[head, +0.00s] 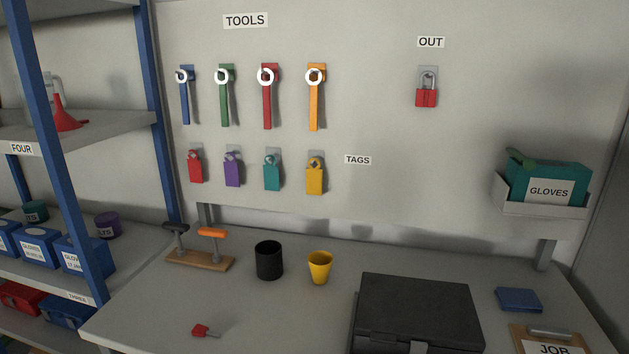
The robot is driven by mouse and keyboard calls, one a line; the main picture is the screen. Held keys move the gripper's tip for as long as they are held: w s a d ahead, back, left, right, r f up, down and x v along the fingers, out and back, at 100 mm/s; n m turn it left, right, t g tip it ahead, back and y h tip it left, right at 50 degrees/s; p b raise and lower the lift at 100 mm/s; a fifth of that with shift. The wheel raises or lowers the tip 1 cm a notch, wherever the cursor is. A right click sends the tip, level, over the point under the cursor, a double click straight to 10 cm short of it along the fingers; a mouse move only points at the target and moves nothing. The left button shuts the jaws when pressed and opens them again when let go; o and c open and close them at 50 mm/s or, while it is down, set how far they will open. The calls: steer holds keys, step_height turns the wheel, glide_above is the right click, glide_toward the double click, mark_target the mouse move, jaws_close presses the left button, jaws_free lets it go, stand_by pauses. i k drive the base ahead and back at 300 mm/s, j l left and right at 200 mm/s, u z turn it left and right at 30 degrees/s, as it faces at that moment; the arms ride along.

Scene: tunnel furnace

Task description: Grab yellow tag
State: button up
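The yellow tag (314,180) hangs on the wall board, at the right end of the lower row of tags and left of the "TAGS" label. It has a dark mark near its top and hangs from a small grey plate. To its left hang a teal tag (272,176), a purple tag (233,174) and a red tag (196,171). My gripper is not in view.
Several coloured tools hang above the tags, including an orange one (315,108). Below on the workbench (180,300) stand a black cup (269,262), a yellow cup (320,267) and a dark case (418,310). Blue-framed shelves (70,150) stand at left.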

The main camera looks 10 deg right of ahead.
mark_target(313, 176)
steer(key=i+j+z, duration=0.8)
steer(key=i+j, duration=0.15)
steer(key=j, duration=0.15)
